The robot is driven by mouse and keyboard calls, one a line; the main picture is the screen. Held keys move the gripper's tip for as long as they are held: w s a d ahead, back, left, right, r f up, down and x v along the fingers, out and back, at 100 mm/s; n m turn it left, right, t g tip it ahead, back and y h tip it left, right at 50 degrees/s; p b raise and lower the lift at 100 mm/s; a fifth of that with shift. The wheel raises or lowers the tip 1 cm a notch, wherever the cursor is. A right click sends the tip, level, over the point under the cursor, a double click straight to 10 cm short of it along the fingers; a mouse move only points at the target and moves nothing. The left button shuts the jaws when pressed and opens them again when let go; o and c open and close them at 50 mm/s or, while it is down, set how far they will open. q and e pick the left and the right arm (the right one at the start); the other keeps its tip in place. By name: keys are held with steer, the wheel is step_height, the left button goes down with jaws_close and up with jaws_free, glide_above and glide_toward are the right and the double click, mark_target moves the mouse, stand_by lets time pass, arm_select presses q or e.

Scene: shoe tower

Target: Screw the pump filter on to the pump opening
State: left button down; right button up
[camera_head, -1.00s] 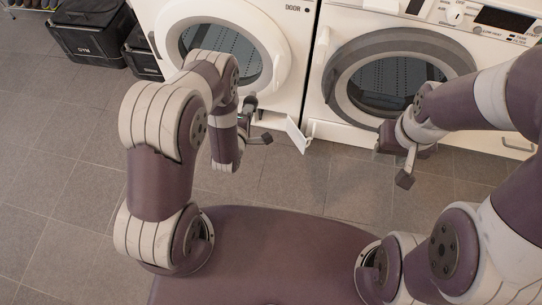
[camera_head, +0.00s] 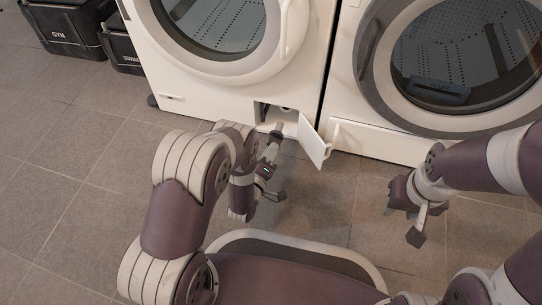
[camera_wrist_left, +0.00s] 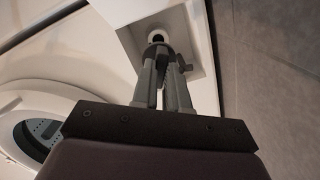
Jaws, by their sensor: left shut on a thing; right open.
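The pump opening (camera_wrist_left: 157,37), a pale ring around a dark hole, shows in the left wrist view inside the open compartment at the bottom right of the left washing machine. My left gripper (camera_wrist_left: 164,62) is shut, its fingers pointing at the opening. The pump filter (camera_wrist_left: 158,49) is at the fingertips, mostly hidden by them; it looks lined up close in front of the opening, but I cannot tell whether they touch. In the head view my left gripper (camera_head: 275,133) is in front of the compartment (camera_head: 264,112). My right gripper (camera_head: 400,197) is open and empty.
The compartment's white flap (camera_head: 313,140) hangs open just right of my left gripper. The left washing machine (camera_head: 185,88) and right washing machine (camera_head: 365,138) stand side by side. Black boxes (camera_head: 62,28) are at the upper left. The tiled floor (camera_head: 70,165) is clear.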

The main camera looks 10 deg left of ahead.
mark_target(275, 137)
arm_select(q)
steer(key=shift+r, duration=0.1)
steer(key=shift+w+d, duration=0.1)
steer(key=shift+w, duration=2.8)
steer(key=shift+w, duration=0.95)
steer(key=shift+w+d, duration=0.1)
steer(key=shift+w, duration=1.45)
steer(key=shift+w, duration=0.35)
steer(key=shift+w, duration=0.15)
